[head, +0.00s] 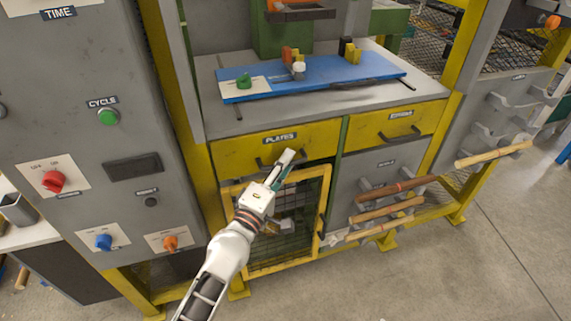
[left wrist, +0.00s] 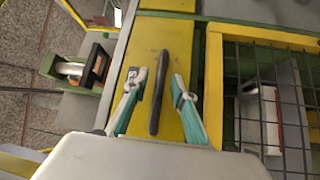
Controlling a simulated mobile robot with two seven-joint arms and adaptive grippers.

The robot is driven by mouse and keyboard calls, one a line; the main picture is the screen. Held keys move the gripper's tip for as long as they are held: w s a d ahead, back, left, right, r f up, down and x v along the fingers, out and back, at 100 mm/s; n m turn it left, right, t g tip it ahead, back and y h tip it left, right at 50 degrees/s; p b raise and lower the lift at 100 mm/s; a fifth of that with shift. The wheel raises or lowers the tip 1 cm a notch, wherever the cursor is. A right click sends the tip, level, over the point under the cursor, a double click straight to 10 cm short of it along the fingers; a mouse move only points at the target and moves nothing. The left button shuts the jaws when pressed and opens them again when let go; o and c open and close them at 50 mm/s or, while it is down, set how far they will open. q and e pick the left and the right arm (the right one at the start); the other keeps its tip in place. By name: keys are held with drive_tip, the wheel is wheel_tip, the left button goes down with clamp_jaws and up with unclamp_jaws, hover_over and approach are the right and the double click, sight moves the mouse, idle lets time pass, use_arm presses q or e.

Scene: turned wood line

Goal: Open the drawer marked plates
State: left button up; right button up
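The drawer marked plates (head: 235,154) is a yellow front under the grey bench top, with a dark "PLATES" label (head: 281,138) on it. It looks shut, flush with the frame. Its dark bar handle (left wrist: 157,92) shows in the left wrist view; in the head view it is partly hidden by my gripper. My left gripper (head: 281,168) is in front of the drawer at the handle. In the left wrist view the gripper (left wrist: 158,76) is open, one finger on each side of the handle, with gaps between. My right gripper is not in view.
A second yellow drawer (head: 395,125) is to the right. Below the plates drawer is a yellow-framed mesh door (head: 325,195). Turned wood pieces (head: 385,216) stick out at the lower right. A grey control panel (head: 75,130) stands at the left.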

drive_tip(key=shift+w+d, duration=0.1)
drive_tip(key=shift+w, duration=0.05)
use_arm(q)
clamp_jaws()
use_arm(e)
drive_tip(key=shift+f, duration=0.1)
